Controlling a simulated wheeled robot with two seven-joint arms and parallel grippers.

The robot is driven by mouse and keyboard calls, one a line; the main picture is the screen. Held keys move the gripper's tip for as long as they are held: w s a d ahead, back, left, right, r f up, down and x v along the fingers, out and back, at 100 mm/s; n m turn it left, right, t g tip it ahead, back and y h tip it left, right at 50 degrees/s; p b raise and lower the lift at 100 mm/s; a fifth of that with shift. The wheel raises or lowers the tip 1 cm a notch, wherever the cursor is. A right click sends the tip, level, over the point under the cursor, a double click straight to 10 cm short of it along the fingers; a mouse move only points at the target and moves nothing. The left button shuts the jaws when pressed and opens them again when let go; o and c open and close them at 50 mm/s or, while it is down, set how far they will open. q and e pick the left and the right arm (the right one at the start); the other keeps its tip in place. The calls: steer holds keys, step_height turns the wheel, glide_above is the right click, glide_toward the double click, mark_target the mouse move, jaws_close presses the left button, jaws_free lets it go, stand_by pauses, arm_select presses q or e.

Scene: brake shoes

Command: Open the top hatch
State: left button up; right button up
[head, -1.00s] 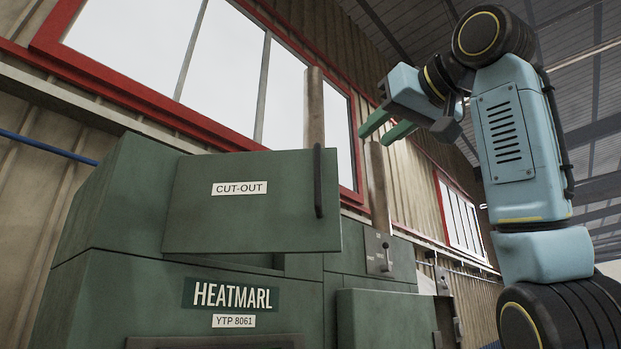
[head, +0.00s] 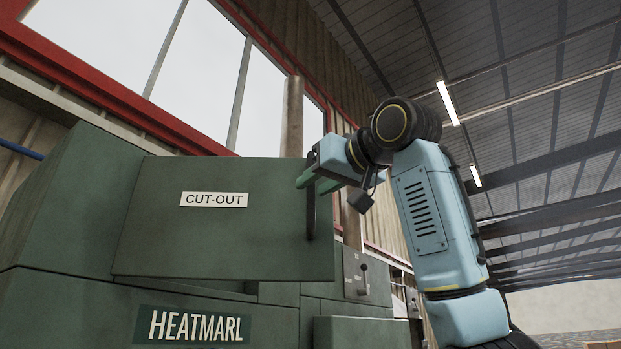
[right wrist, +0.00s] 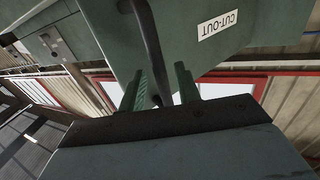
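The top hatch is a green panel (head: 160,235) labelled CUT-OUT, on the upper part of the green HEATMARL machine (head: 60,310). It stands out from the body at an angle, with a recess below its lower edge. A dark bar handle (head: 312,225) runs upright near its right edge. My right gripper (head: 308,184) is at the upper part of this handle. In the right wrist view, the gripper's green fingers (right wrist: 160,70) are apart, one on each side of the handle (right wrist: 147,38), with gaps visible. My left gripper is not in view.
A grey switch box (head: 358,275) with a lever is right of the hatch, farther back. A vertical pipe (head: 291,120) rises behind the hatch. Red-framed windows line the wall. The space right of my right arm looks open.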

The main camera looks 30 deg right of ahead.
steer(key=shift+w+r, duration=0.1)
steer(key=shift+w, duration=0.8)
steer(key=shift+w+p, duration=0.3)
steer(key=shift+w, duration=0.1)
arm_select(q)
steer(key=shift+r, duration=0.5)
arm_select(e)
jaws_close()
